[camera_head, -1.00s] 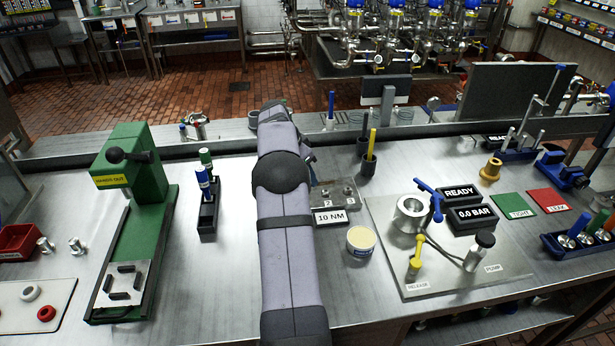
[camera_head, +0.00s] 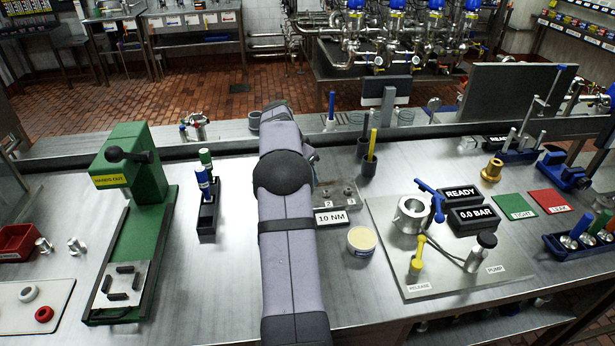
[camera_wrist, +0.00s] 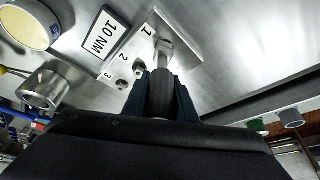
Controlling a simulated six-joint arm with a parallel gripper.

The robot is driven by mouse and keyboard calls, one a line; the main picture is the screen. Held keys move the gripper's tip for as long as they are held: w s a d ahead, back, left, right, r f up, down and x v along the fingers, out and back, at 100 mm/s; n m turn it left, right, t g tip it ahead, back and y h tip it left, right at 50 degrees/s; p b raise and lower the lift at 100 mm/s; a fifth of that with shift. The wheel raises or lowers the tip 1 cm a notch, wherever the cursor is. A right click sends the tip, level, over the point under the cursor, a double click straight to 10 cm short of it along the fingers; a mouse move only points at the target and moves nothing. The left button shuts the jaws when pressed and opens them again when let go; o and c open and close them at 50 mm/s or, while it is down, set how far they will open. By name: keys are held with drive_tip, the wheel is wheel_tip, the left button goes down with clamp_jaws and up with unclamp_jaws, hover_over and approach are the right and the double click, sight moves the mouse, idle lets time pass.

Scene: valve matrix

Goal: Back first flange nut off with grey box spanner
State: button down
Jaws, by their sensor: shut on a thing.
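My gripper (camera_wrist: 162,95) is shut on the dark handle of the grey box spanner (camera_wrist: 164,52) in the wrist view. The spanner's metal end reaches to the flange plate (camera_wrist: 188,45) beside the mark 1. It covers the first nut, and I cannot tell whether it is seated on it. The second nut (camera_wrist: 138,66) and third nut (camera_wrist: 122,84) show bare beside marks 2 and 3. In the head view, the plate (camera_head: 325,198) shows with nuts 2 and 3. My arm hides the first nut, the spanner and most of my gripper there.
A "10 NM" sign (camera_head: 331,217) and a cream-topped tub (camera_head: 361,240) stand in front of the plate. Dark holders (camera_head: 368,168), one with a yellow rod, stand behind right. The pump board (camera_head: 450,275) lies right. A black rack (camera_head: 208,218) and green press (camera_head: 140,230) stand left.

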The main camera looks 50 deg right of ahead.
drive_tip(key=shift+w+n+t, duration=0.15)
drive_tip(key=shift+n+t, duration=0.35)
drive_tip(key=shift+n, duration=0.9)
drive_tip(key=shift+n+t, duration=0.4)
drive_tip(key=shift+n, duration=0.3)
drive_tip(key=shift+w+n, duration=0.15)
drive_tip(key=shift+n, duration=0.45)
drive_tip(key=shift+w+a+n+t+y+p, duration=0.15)
drive_tip(key=shift+n+t+y+p, duration=0.3)
drive_tip(key=shift+n, duration=0.7)
drive_tip(key=shift+w+n+t+y+p, duration=0.15)
drive_tip(key=shift+n+t+p, duration=0.45)
drive_tip(key=shift+n, duration=0.55)
drive_tip(key=shift+w+a+n+t+y, duration=0.1)
drive_tip(key=shift+n+t+y, duration=0.2)
drive_tip(key=shift+n, duration=0.9)
drive_tip(key=shift+m+p, duration=0.55)
drive_tip(key=shift+m, duration=0.25)
